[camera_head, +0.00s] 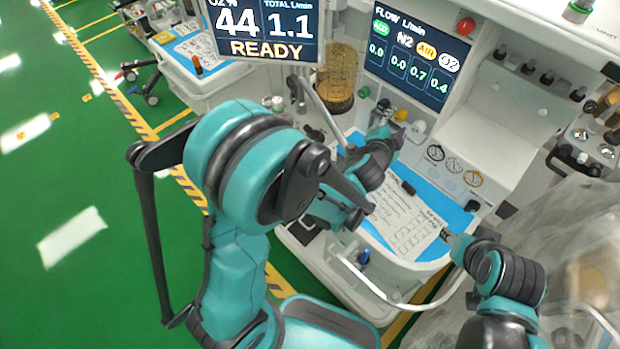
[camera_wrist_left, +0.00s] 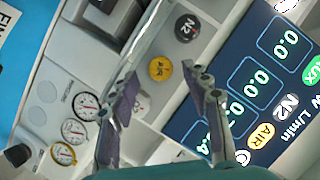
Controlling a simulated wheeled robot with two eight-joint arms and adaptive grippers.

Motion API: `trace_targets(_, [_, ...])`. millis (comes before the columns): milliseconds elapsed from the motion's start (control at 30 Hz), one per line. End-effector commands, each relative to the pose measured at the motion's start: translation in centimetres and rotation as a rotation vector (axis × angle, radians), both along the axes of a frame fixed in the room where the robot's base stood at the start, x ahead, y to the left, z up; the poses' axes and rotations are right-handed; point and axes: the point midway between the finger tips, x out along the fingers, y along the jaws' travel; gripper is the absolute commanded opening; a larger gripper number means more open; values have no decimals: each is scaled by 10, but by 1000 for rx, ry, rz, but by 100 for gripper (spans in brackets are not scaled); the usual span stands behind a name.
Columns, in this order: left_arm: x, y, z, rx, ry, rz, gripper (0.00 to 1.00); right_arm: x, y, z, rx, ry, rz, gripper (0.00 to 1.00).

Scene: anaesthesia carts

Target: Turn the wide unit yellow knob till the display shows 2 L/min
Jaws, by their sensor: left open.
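The yellow AIR knob (camera_wrist_left: 160,68) sits on the white panel below the flow display. In the left wrist view it lies just beyond and between my left gripper's (camera_wrist_left: 165,90) open fingers, with no visible contact. In the head view the knob (camera_head: 401,114) shows just beyond my left gripper (camera_head: 393,138). The flow display (camera_head: 418,50) reads 0.0, 0.0, 0.7 and 0.4, with 0.7 under yellow AIR. My right gripper (camera_head: 447,235) is low over the right of the worktop; its fingers are too small to judge.
A black N2 knob (camera_wrist_left: 187,27) and a white knob (camera_wrist_left: 140,105) flank the yellow one closely. Gauges (camera_wrist_left: 86,106) are beside them. A blue mat with a paper (camera_head: 405,220) covers the worktop. Another display (camera_head: 265,30) reads TOTAL 1.1 and READY. A clear sheet (camera_head: 570,250) hangs at right.

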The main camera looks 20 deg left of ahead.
Motion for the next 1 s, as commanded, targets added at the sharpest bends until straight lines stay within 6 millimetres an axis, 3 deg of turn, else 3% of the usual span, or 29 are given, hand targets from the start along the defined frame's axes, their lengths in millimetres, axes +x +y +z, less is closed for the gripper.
trace_targets(233, [-52, 5, 17, 0, 0, -1, 48, 0, 0, 12, 0, 0, 0, 40])
trace_targets(567, [-74, 67, 14, -137, 153, 169, 48, 0, 0, -5, 0, 0, 0, 40])
trace_targets(1000, [-134, 123, 2, -325, 351, 358, 48, 0, 0, -20, 0, 0, 0, 40])
